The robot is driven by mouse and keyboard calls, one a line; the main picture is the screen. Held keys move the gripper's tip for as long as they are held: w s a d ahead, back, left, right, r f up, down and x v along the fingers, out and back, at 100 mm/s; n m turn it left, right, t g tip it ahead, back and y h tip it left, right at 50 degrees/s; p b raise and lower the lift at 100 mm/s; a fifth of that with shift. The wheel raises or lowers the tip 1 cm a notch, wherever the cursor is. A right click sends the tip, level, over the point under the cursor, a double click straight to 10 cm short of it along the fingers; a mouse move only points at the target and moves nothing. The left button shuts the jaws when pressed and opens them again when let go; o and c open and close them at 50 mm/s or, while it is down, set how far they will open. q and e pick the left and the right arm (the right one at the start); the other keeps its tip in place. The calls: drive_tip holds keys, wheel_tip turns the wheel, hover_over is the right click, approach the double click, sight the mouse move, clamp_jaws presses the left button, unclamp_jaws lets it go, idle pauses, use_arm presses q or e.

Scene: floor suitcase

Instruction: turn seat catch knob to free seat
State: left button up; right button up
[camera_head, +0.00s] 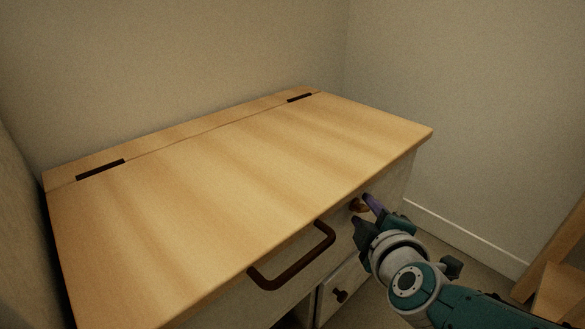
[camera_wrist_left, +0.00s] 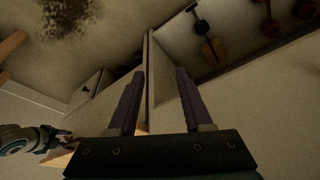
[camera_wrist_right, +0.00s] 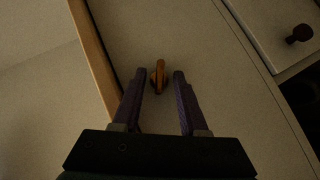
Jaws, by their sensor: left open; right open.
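The wooden seat lid (camera_head: 240,185) lies flat and closed on a pale cabinet, with two dark hinges along its back. The catch knob (camera_head: 356,205) is a small brown knob on the cabinet's front face, below the lid's edge; my right gripper partly hides it. In the right wrist view the knob (camera_wrist_right: 158,77) sits between the two fingertips, with a gap on each side. My right gripper (camera_wrist_right: 160,75) is open around or just in front of it; I cannot tell the depth. My left gripper (camera_wrist_left: 160,72) is open and empty, outside the head view.
A dark handle (camera_head: 292,262) sticks out from the front below the lid. A drawer with a dark knob (camera_head: 341,295) is under it. Walls stand behind and at the left. A wooden piece (camera_head: 555,270) stands at the right.

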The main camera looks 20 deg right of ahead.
drive_tip(key=shift+w, duration=0.1)
drive_tip(key=shift+c, duration=0.3)
clamp_jaws()
